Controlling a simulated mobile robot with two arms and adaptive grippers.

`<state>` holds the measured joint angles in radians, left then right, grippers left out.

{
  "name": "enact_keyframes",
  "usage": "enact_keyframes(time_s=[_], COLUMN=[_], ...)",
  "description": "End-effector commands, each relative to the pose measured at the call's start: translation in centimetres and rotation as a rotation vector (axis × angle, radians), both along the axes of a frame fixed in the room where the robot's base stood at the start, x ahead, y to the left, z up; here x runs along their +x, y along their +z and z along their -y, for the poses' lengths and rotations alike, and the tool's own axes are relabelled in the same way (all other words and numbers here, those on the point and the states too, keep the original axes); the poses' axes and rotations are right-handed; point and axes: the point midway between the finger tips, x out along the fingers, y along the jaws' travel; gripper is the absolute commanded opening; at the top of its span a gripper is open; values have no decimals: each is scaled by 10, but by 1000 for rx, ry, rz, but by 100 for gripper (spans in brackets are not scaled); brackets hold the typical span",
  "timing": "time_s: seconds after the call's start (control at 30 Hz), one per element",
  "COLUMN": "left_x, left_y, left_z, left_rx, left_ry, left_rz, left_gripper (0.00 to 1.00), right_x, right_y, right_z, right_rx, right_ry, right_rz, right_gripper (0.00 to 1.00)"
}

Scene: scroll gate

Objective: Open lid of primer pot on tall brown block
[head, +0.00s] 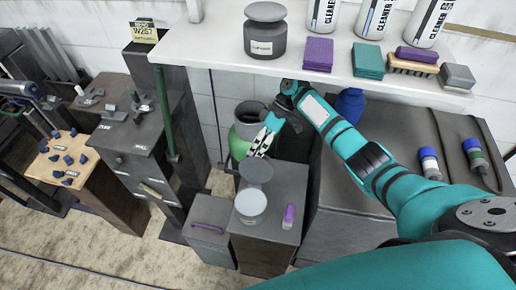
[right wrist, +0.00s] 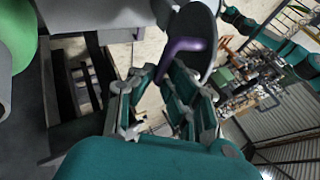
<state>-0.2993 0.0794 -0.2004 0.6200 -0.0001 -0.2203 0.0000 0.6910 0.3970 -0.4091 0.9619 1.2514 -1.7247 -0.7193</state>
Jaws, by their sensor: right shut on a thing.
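In the right wrist view the lid (right wrist: 207,35) carries a purple handle (right wrist: 185,48). My right gripper (head: 261,152) is at the lid, shut on the purple handle. It also shows in the right wrist view (right wrist: 177,75). Its fingers hide part of the handle. My left gripper is out of view.
A green pot (head: 240,143) stands close behind the gripper. A purple item (head: 289,216) lies beside the pale pot. A lower box with a purple handle (head: 209,227) is left. A white shelf (head: 400,85) with bottles and sponges overhangs behind.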

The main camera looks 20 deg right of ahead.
Motion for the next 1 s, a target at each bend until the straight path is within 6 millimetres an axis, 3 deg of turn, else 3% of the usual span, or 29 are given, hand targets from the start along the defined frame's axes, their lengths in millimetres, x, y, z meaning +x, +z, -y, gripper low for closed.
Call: enact_keyframes(time_s=[0.03,0.07,0.23,0.57,1.0], left_x=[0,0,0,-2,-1], left_y=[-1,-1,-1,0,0], left_z=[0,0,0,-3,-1], left_rx=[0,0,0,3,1], left_ry=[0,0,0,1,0], left_rz=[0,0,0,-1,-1], left_gripper=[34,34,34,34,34], right_x=[-8,-8,-8,-5,11], right_y=[-10,-10,-10,-4,45], right_z=[-2,-2,-1,2,40], right_rx=[-8,-8,-7,-6,-5], right_ry=[10,10,9,4,6], right_rz=[-26,-26,-24,-16,-15], right_gripper=[0,13,34,34,34])
